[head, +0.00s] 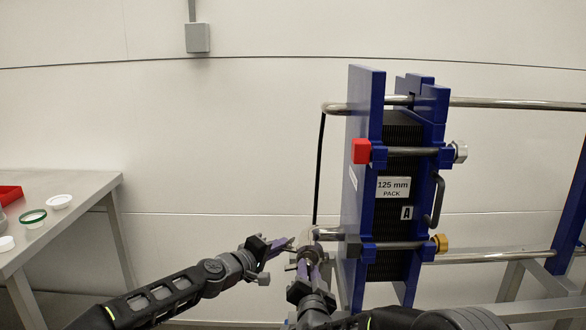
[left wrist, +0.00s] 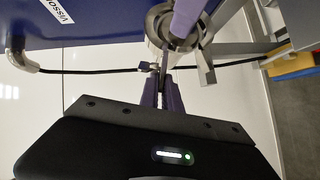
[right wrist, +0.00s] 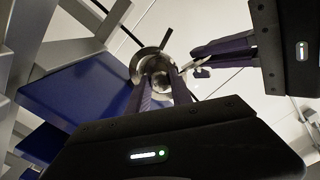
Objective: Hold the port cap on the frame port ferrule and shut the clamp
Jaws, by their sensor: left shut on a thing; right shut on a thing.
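The port cap (right wrist: 155,66), a round steel disc, sits at the end of the frame port, close against the ferrule; whether it is fully seated I cannot tell. My right gripper (head: 309,262) is shut on the cap from below. The clamp (left wrist: 178,28) is a steel ring around the port end, with a bar hanging from it in the left wrist view. My left gripper (head: 289,243) is shut on a small part of the clamp at its side, its fingertips (right wrist: 198,66) showing in the right wrist view. The fingers hide the ferrule and much of the clamp.
The blue frame plate (head: 362,200) with the 125 mm pack stands right of my grippers. A black cable (head: 320,165) hangs behind the port. A table (head: 85,190) at the left holds a green-rimmed ring (head: 33,218) and white lids (head: 59,201).

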